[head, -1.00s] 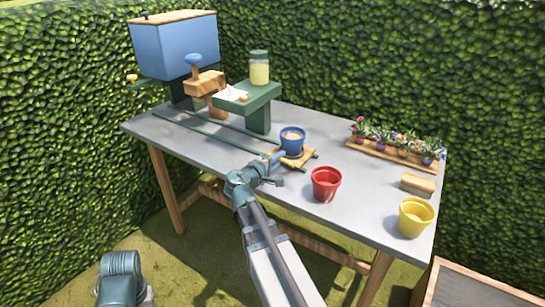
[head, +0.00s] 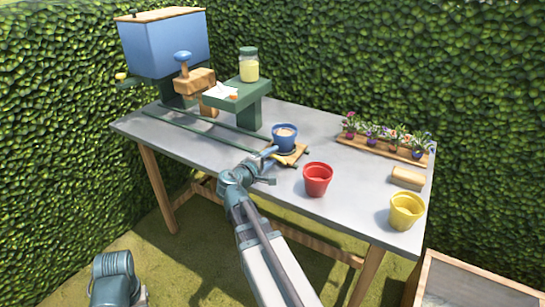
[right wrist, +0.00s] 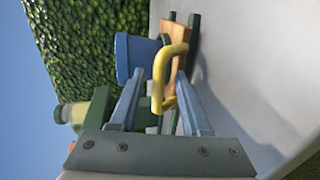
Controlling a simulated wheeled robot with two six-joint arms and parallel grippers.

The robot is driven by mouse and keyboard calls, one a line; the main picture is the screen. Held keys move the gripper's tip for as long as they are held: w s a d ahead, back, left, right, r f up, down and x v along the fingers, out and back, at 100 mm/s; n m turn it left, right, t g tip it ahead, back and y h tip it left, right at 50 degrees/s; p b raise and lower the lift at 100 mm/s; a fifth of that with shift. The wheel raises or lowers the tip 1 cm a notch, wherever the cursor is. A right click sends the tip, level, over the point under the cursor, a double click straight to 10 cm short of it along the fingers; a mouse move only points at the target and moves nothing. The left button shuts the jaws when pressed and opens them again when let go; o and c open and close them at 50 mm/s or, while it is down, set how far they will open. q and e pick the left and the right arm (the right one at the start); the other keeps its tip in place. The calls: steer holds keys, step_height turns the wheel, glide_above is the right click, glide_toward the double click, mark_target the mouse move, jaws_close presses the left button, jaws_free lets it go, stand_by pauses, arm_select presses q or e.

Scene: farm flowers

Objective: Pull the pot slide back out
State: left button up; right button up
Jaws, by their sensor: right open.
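The pot slide (head: 297,155) is a small wooden board with a yellow handle, on green rails at the front of the grey table. A blue pot (head: 285,139) filled with something pale stands on it; the pot also shows in the right wrist view (right wrist: 134,55). My right gripper (head: 268,165) is at the handle end of the slide. In the right wrist view its two blue fingers (right wrist: 160,90) are open, one on each side of the yellow handle (right wrist: 160,75); I cannot tell whether they touch it. I cannot make out my left gripper.
A blue hopper (head: 165,45) on a green stand with a wooden lever is at the back left. A jar (head: 249,64) stands on a green shelf (head: 250,90).

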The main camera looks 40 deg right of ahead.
steer(key=p+v, duration=0.2)
steer(key=v, duration=1.1)
steer(key=shift+p, duration=0.3)
steer(key=shift+s+a+f, duration=0.1)
steer(key=shift+a, duration=0.1)
steer(key=s+a+f+g+y, duration=0.2)
steer(key=s+a+f+y, duration=0.15)
steer(key=a+f, duration=0.4)
steer(key=s+a+f+g+y, duration=0.25)
steer(key=a+f+y, duration=0.2)
steer(key=a, duration=0.65)
steer(key=s+a+f+g+y, duration=0.1)
steer(key=s+a+f+y, duration=0.35)
steer(key=a, duration=0.45)
step_height(320, 180, up, 17)
steer(key=a+p, duration=0.1)
steer(key=p, duration=1.6)
steer(key=shift+s+a+f+m+g+y, duration=0.2)
steer(key=shift+s+a+m+g+y, duration=0.05)
steer(key=shift+s+m+g+y, duration=0.1)
steer(key=shift+d, duration=0.1)
